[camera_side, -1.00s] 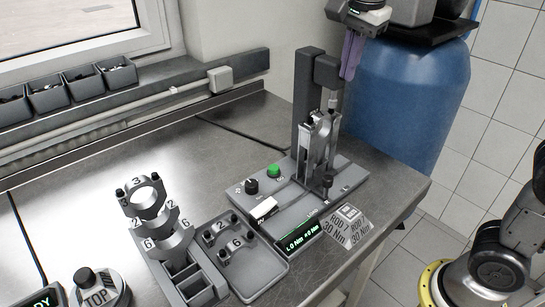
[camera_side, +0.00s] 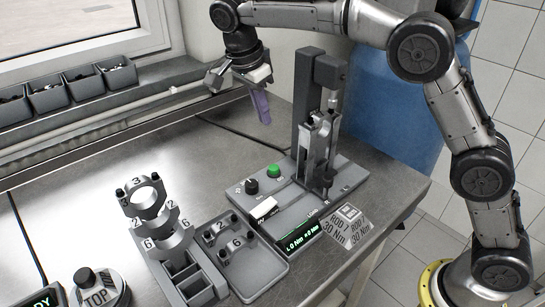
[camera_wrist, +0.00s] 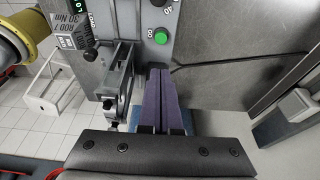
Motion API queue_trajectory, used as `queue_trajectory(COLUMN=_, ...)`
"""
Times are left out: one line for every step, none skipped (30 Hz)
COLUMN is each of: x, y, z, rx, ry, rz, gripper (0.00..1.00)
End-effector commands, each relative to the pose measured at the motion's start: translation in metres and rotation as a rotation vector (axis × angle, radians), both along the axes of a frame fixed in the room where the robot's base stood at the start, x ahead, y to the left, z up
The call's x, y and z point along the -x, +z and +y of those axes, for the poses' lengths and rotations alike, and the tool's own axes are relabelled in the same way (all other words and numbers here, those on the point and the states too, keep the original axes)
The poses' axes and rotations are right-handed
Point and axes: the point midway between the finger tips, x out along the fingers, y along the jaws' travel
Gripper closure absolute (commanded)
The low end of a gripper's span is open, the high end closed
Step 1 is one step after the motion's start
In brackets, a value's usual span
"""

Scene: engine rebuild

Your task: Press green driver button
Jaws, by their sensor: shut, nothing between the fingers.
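The green driver button (camera_side: 273,171) sits on the grey base of the driver station (camera_side: 318,187), beside a black knob (camera_side: 251,186). In the wrist view the green button (camera_wrist: 161,36) shows ahead of the fingertips, apart from them. My gripper (camera_side: 264,118) has purple fingers pointing down and is shut and empty. It hangs above and behind the button in the side view, touching nothing. In the wrist view the closed fingers (camera_wrist: 161,77) lie side by side next to the station's upright.
The station's dark column (camera_side: 308,100), with a rod held in it, stands right of my gripper. Numbered bearing caps (camera_side: 148,215) and a grey tray (camera_side: 262,272) are at the front left. Bins (camera_side: 85,82) line the wall. The bench behind the button is clear.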

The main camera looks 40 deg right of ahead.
Motion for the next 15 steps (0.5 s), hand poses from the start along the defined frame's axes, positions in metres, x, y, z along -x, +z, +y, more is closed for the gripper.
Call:
queue_trajectory(x=0.0, y=0.0, z=0.0, rx=0.0, ry=0.0, rz=0.0, gripper=1.0)
queue_trajectory(x=0.0, y=0.0, z=0.0, rx=0.0, ry=0.0, rz=0.0, gripper=1.0)
queue_trajectory(x=0.0, y=0.0, z=0.0, rx=0.0, ry=0.0, rz=0.0, gripper=1.0)
queue_trajectory(x=0.0, y=0.0, z=0.0, rx=0.0, ry=0.0, rz=0.0, gripper=1.0)
queue_trajectory(x=0.0, y=-0.001, z=-0.001, rx=0.0, ry=0.0, rz=0.001, gripper=1.0)
queue_trajectory(x=0.0, y=-0.002, z=-0.001, rx=0.0, ry=0.0, rz=0.001, gripper=1.0)
queue_trajectory(x=0.0, y=-0.003, z=-0.002, rx=0.001, ry=-0.001, rz=0.002, gripper=1.0)
queue_trajectory(x=0.0, y=-0.005, z=-0.002, rx=0.001, ry=-0.001, rz=0.003, gripper=1.0)
queue_trajectory(x=0.0, y=-0.009, z=-0.003, rx=0.001, ry=-0.001, rz=0.003, gripper=1.0)
queue_trajectory(x=0.0, y=-0.012, z=-0.004, rx=0.001, ry=-0.002, rz=0.003, gripper=1.0)
queue_trajectory(x=0.001, y=-0.016, z=-0.006, rx=0.001, ry=-0.002, rz=0.004, gripper=1.0)
queue_trajectory(x=0.001, y=-0.022, z=-0.007, rx=0.001, ry=-0.002, rz=0.004, gripper=1.0)
queue_trajectory(x=0.001, y=-0.027, z=-0.009, rx=0.001, ry=-0.002, rz=0.005, gripper=1.0)
queue_trajectory(x=0.001, y=-0.033, z=-0.011, rx=0.001, ry=-0.002, rz=0.005, gripper=1.0)
queue_trajectory(x=0.001, y=-0.041, z=-0.013, rx=0.001, ry=-0.003, rz=0.004, gripper=1.0)
